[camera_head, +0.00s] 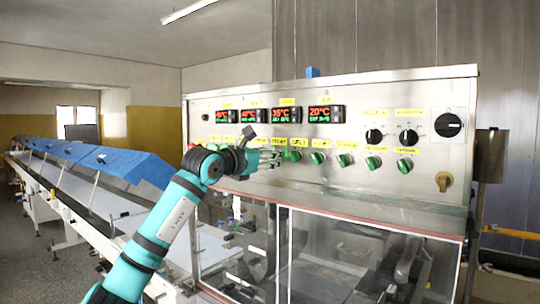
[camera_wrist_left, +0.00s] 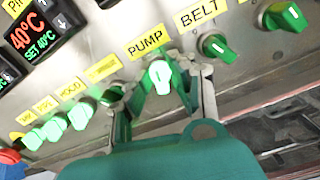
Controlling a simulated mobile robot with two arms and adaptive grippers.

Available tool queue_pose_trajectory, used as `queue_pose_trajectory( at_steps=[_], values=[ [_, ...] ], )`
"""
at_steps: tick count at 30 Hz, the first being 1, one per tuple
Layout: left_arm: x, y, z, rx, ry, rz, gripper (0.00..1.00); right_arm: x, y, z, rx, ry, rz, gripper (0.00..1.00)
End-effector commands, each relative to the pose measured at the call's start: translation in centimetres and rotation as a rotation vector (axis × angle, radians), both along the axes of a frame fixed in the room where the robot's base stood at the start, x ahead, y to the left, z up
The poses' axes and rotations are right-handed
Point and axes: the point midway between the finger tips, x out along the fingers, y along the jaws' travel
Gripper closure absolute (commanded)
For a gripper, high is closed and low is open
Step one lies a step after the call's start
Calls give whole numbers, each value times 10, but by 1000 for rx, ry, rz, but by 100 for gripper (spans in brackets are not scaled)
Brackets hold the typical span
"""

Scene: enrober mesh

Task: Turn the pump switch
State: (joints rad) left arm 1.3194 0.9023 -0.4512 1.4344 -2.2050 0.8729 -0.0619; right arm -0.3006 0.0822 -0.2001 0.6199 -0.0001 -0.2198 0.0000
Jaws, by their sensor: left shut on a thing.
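The pump switch (camera_wrist_left: 160,77) is a small knob under the yellow PUMP label (camera_wrist_left: 146,40) in the left wrist view. It glows bright green, and its handle stands roughly in line with the label above. My left gripper (camera_wrist_left: 163,82) is shut on it, with one finger on each side of the knob. In the head view my left gripper (camera_head: 275,158) reaches the panel's switch row, and its fingers largely hide the pump switch. My right gripper is in neither view.
The belt switch (camera_wrist_left: 217,47) sits close to the right of my fingers, unlit and tilted. Several lit green switches (camera_wrist_left: 55,127) lie to the left. Temperature displays (camera_head: 287,114) are above. Clear covers (camera_head: 330,245) lie below the panel, and a conveyor (camera_head: 75,200) runs at left.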

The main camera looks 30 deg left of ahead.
Motion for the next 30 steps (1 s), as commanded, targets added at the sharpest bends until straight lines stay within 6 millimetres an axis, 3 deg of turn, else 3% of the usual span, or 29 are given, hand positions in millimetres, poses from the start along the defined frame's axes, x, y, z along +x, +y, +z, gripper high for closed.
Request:
queue_pose_trajectory(
  at_steps=[12, 30],
  values=[
    [0, 0, 0, 261, -20, -1, 100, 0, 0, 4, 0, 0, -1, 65],
    [0, -1, -1, 332, -24, -2, 100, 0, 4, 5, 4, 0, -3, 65]
  ],
)
